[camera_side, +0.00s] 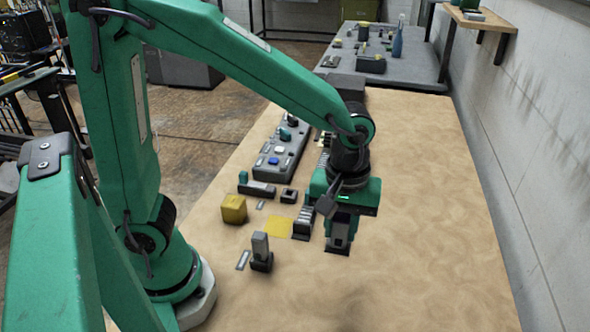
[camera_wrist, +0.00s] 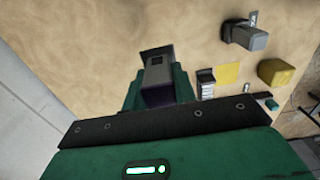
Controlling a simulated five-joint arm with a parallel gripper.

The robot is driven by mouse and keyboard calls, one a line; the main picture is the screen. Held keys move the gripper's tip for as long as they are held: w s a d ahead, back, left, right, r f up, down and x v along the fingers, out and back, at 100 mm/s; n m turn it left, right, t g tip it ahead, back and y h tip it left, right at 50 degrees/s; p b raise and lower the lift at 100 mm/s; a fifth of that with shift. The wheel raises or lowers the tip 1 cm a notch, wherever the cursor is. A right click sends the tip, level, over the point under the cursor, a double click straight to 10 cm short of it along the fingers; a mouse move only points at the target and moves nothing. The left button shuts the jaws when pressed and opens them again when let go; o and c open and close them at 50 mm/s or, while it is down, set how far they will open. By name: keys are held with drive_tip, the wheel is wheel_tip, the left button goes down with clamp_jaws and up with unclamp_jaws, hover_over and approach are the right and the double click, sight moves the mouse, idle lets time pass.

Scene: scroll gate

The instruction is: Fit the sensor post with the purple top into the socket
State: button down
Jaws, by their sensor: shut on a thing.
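My gripper (camera_side: 340,232) is shut on a grey post with dark, faintly purple edges, which is the sensor post (camera_wrist: 156,70) in the wrist view. The post points down from the jaws over the right part of the bench; whether its lower end touches the bench is unclear. Its top is largely hidden by the jaws. A small dark square block with an opening, which looks like the socket (camera_side: 289,196), sits left of my gripper in the side view. Another grey post (camera_side: 261,248) stands upright in a dark base nearer the camera; it also shows in the wrist view (camera_wrist: 248,36).
A yellow cube (camera_side: 233,209) and a flat yellow square (camera_side: 278,228) lie left of my gripper. A grey panel with buttons (camera_side: 280,150) stands behind. The bench's right and front are clear.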

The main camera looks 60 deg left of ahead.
drive_tip(key=shift+r, duration=0.15)
drive_tip(key=shift+r, duration=0.55)
wheel_tip(320, 180, up, 4)
drive_tip(key=shift+f, duration=0.2)
drive_tip(key=w+a, duration=0.3)
drive_tip(key=a, duration=1.1)
drive_tip(key=w+a, duration=0.3)
drive_tip(key=a, duration=1.1)
wheel_tip(320, 180, down, 9)
drive_tip(key=a, duration=0.1)
drive_tip(key=shift+s, duration=0.1)
drive_tip(key=shift+f, duration=2)
